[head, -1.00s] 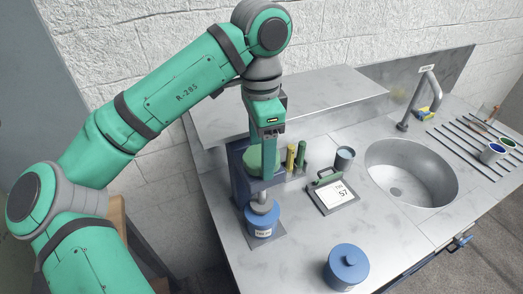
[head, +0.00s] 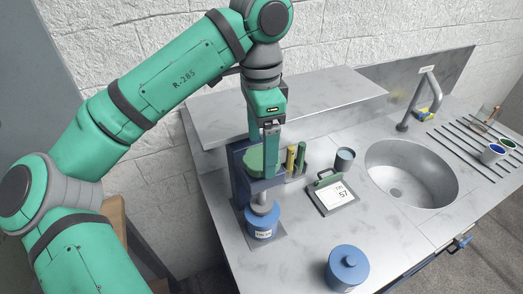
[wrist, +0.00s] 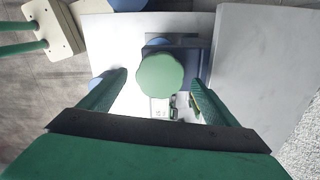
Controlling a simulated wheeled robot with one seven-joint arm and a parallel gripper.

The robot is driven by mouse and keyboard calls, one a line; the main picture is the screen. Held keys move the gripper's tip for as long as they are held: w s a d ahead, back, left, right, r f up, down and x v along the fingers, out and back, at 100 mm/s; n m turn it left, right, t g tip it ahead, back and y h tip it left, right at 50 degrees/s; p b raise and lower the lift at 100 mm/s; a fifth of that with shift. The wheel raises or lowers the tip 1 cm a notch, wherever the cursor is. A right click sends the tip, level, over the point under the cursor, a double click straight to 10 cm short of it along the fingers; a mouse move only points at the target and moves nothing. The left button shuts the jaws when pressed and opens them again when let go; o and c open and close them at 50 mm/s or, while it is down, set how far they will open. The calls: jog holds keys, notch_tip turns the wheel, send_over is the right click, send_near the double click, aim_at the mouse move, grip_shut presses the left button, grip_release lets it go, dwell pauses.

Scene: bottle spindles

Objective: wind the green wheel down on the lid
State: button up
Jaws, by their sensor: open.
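The green wheel (head: 256,160) sits at the top of a dark blue spindle frame (head: 238,180). Below it, a grey spindle end (head: 262,204) stands over the blue jar (head: 262,226), which has a label; I cannot tell whether it touches the lid. My gripper (head: 271,140) is open and points down above the wheel. In the wrist view the scalloped wheel (wrist: 160,82) shows between the two spread fingers of my gripper (wrist: 157,80), beyond the fingertips, and nothing is held. My fingers partly hide the wheel in the head view.
Green and yellow sticks (head: 296,157) stand close behind the frame on the right. Another blue lidded jar (head: 347,266) stands at the front. The sink (head: 412,172) is right.

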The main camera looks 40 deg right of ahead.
aim_at(261, 157)
notch_tip(261, 157, up, 9)
dwell(0.3)
jog(key=shift+f, duration=0.1)
